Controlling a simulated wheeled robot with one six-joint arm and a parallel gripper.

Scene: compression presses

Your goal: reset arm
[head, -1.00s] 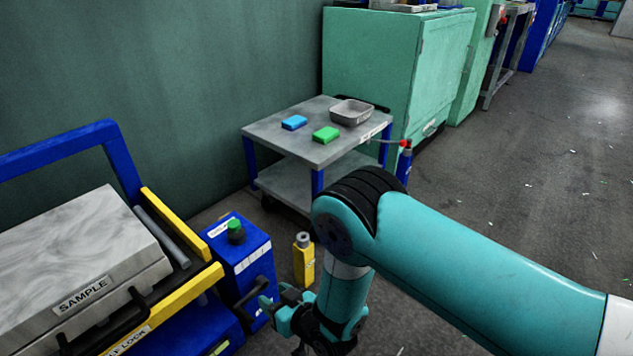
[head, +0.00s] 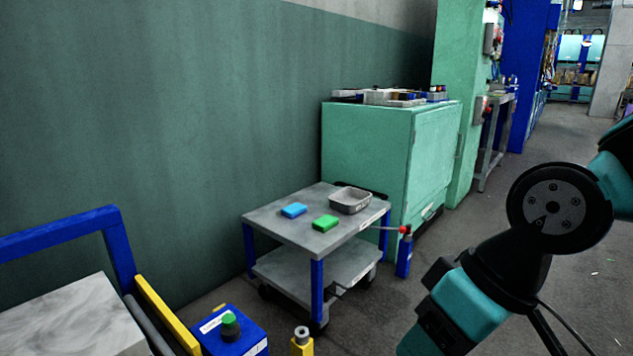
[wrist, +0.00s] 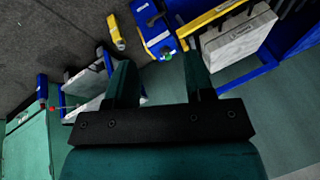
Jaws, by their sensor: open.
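My arm is folded at the right of the head view, and its teal wrist end (head: 460,305) shows at the lower right. The fingertips are out of the head view. In the wrist view my gripper (wrist: 160,80) shows two dark green fingers standing apart, with nothing between them. Beyond the fingers lie floor and wall, well away from them.
A blue box with a green button (head: 230,326) and a yellow post (head: 301,343) are at the lower left.

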